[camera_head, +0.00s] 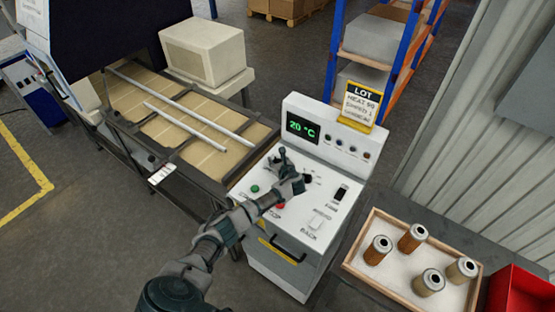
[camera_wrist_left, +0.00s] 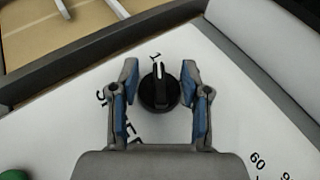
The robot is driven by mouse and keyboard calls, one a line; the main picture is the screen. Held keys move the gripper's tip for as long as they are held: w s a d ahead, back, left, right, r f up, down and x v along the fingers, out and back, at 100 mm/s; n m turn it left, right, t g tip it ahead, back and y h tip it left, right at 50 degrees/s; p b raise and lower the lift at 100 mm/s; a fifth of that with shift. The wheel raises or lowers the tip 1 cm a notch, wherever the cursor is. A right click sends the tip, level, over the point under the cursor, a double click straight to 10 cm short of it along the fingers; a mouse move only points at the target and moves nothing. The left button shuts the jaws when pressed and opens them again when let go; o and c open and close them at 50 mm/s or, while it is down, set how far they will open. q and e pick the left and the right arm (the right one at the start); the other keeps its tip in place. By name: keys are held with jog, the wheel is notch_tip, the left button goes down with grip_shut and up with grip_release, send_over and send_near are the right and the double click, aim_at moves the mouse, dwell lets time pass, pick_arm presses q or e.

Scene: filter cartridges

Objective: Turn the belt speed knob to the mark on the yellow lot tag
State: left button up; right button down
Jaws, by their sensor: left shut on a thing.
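The black belt speed knob (camera_wrist_left: 158,92) sits on the white panel, between the two blue-padded fingers of my left gripper (camera_wrist_left: 160,72). The gripper is shut on it. The knob's white pointer line points up at a printed 1. In the head view my left gripper (camera_head: 287,163) is down on the control box's sloped top and hides that knob. The yellow lot tag (camera_head: 360,106) stands on the box's top edge; it reads LOT, with a heat line and a line ending in 1, small and partly blurred. My right gripper is not in view.
The control box display (camera_head: 302,128) shows 20 °C. Another black knob (camera_head: 308,178) is close right of my gripper. A green button (camera_head: 255,188), a red button (camera_head: 280,205) and a black switch (camera_head: 341,192) are nearby. A wooden tray (camera_head: 350,266) of several cartridges stands right.

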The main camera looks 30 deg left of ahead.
pick_arm(q)
jog(key=shift+n+g+y, duration=0.4)
jog(key=shift+n+g, duration=0.1)
jog(key=o, duration=1.1)
jog(key=shift+d, duration=0.15)
jog(key=v, duration=1.2)
jog(key=shift+w, duration=0.1)
jog(key=shift+f, duration=0.1)
